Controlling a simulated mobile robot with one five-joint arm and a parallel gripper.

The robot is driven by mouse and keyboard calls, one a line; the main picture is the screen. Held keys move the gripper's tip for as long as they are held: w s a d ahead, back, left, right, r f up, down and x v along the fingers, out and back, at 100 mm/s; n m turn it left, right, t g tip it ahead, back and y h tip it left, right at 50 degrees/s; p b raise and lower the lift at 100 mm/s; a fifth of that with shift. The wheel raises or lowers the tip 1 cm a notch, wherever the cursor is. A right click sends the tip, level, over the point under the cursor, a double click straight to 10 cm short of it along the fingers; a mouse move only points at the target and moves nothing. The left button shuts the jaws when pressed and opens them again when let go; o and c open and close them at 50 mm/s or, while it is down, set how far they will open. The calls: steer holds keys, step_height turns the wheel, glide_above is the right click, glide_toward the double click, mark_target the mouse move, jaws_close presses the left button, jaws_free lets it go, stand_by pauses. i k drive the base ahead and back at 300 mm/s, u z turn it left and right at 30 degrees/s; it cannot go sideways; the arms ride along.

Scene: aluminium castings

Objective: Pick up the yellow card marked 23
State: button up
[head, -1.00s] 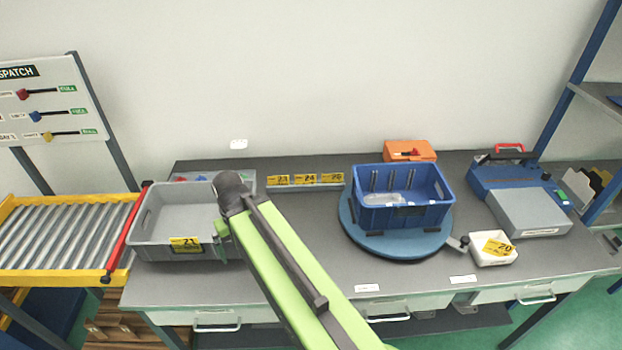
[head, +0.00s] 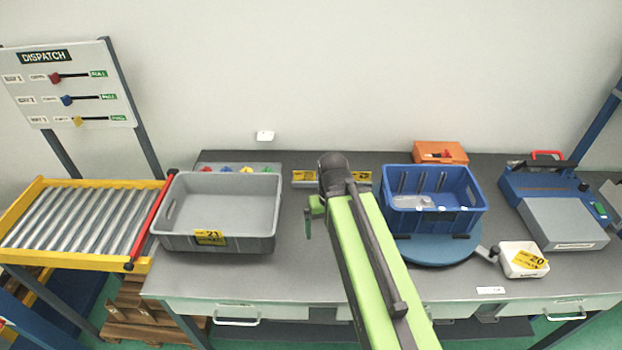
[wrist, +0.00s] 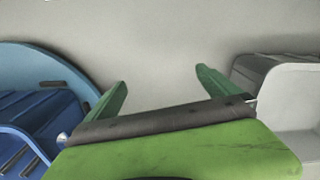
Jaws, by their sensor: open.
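The yellow card marked 23 (head: 303,176) stands at the left end of a small grey rack (head: 318,185) at the back of the bench. Its number is too small to read clearly now, but reads 23 in the earlier view. My arm hides the middle of the rack; another yellow card (head: 361,177) shows at its right end. My gripper (head: 311,214) is in front of the rack, apart from the card. In the wrist view my gripper (wrist: 162,90) shows two green fingers spread apart with nothing between them. No card shows there.
A grey bin (head: 262,208) with yellow card 21 (head: 210,238) stands left of my gripper. A blue crate (head: 474,221) on a blue turntable (head: 437,254) stands right. A white tray (head: 510,262) holds card 20 (head: 530,259).

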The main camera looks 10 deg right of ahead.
mark_target(297, 175)
steer(key=u, duration=0.35)
steer(key=k, duration=0.1)
steer(key=u, duration=2.95)
steer(key=k, duration=0.3)
steer(key=z, duration=1.55)
steer(key=i, duration=1.1)
steer(key=u, duration=0.15)
